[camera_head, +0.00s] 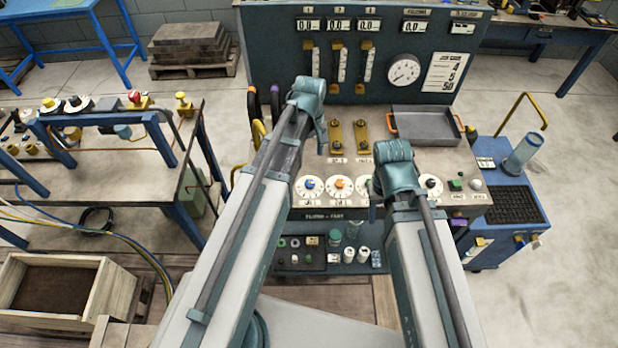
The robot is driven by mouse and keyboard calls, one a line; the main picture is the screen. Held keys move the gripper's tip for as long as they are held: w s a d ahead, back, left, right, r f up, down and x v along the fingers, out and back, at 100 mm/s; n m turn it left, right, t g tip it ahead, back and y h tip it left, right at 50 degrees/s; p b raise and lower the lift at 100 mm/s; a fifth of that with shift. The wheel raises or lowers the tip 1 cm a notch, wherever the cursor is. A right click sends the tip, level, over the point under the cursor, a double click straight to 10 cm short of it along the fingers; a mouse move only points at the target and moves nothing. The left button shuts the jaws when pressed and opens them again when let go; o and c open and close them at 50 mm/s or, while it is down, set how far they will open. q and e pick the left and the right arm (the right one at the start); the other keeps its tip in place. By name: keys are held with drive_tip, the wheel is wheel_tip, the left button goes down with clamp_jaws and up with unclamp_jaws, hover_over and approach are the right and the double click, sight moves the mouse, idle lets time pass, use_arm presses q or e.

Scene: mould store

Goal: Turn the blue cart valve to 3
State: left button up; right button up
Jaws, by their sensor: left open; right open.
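The central console (470,208) has a row of white dials on its top. One dial has a blue knob (310,184), another an orange knob (340,183), and a dark-knobbed dial (431,184) sits further right. Their scale numbers are too small to read. A separate blue cart (524,178) stands at the right, with small fittings (519,240) on its front. I cannot tell which of these is the blue cart valve. My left gripper (322,138) is open and empty above the console. My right gripper (374,200) is open, near the dials, and hides part of the row.
A grey tray (429,111) and a panel with a round gauge (403,71) stand behind the dials. A workbench (60,165) stands at left, a wooden crate (110,290) at lower left. Floor is free right of the cart.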

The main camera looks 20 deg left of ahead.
sight(310, 182)
use_arm(q)
wheel_tip(310, 182, down, 14)
drive_tip(key=b, duration=1.3)
drive_tip(key=shift+r+b, duration=0.1)
drive_tip(key=shift+b, duration=0.25)
clamp_jaws()
